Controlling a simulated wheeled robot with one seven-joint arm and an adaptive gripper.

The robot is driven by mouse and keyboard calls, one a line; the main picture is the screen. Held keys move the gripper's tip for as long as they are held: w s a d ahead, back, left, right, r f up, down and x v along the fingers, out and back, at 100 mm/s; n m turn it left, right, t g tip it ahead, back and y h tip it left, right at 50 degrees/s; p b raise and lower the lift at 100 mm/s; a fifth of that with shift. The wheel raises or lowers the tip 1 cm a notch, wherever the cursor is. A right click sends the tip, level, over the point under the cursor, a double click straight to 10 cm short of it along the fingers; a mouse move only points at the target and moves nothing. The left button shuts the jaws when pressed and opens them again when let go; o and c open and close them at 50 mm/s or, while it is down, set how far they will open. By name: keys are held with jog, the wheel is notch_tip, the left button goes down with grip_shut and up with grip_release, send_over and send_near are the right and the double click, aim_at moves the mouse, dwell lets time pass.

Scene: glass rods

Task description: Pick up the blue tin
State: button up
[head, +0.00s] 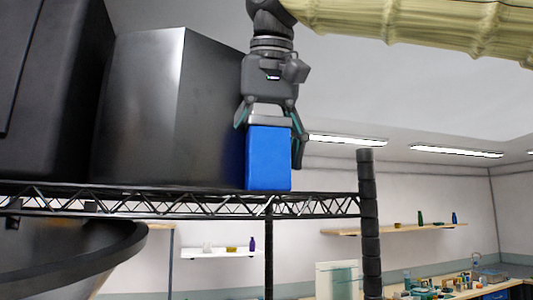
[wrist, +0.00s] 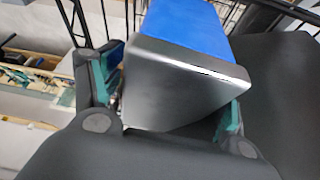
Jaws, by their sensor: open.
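The blue tin (head: 268,160) stands upright on the black wire shelf (head: 330,205), close to the shelf's right part in the head view. It has a silver top, which faces the camera in the wrist view, with the blue side (wrist: 187,27) beyond it. My gripper (head: 270,135) reaches down from above. It is open, with one finger on each side of the tin's upper part. In the wrist view the fingers (wrist: 172,100) flank the tin's top. I cannot tell whether either finger touches it.
A large dark box (head: 165,110) stands on the shelf right beside the tin on its left. A black post (head: 369,215) rises to the right. A beam-like pale ribbed thing (head: 420,25) crosses the upper right. A cluttered counter (head: 450,288) is far off below.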

jog(key=shift+s+a, duration=0.1)
jog(key=shift+s, duration=0.1)
jog(key=shift+w, duration=0.1)
jog(key=c, duration=1.2)
jog(key=shift+c, duration=0.4)
jog(key=shift+r, duration=0.2)
